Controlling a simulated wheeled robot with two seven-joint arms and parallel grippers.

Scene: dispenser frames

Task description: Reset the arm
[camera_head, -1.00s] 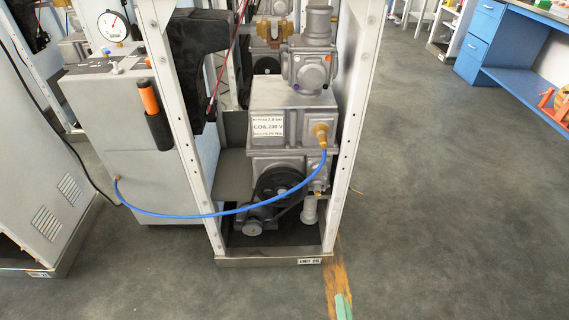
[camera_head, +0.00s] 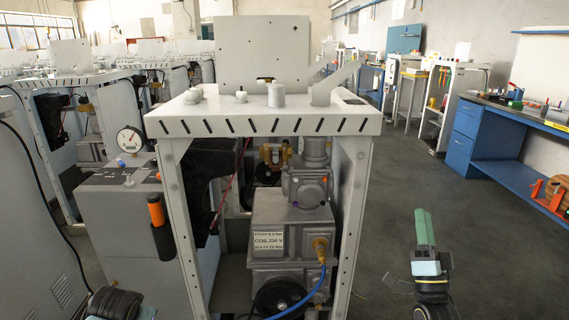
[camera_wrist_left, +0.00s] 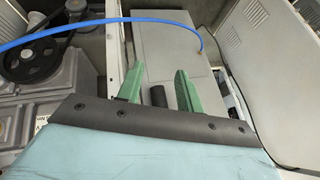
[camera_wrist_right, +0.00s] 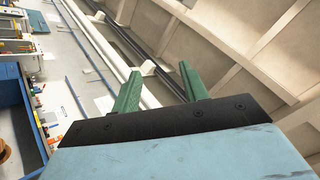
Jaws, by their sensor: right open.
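My right gripper (camera_head: 424,228) stands raised at the right in the head view, pointing up, over open floor. In the right wrist view its two green fingers (camera_wrist_right: 160,84) are apart with nothing between them. My left gripper (camera_wrist_left: 157,76) shows in the left wrist view with its green fingers apart. A dark cylinder (camera_wrist_left: 158,97) shows between them; the fingers do not appear closed on it. In the head view only a dark part of my left arm shows at the bottom left; its fingers are hidden.
A white dispenser frame (camera_head: 265,124) with a grey pump unit (camera_head: 290,215) and blue hose stands in front. A grey box (camera_head: 124,215) with a gauge and orange-handled tool (camera_head: 156,211) stands left of it. A blue bench (camera_head: 478,128) lines the right. Floor between is clear.

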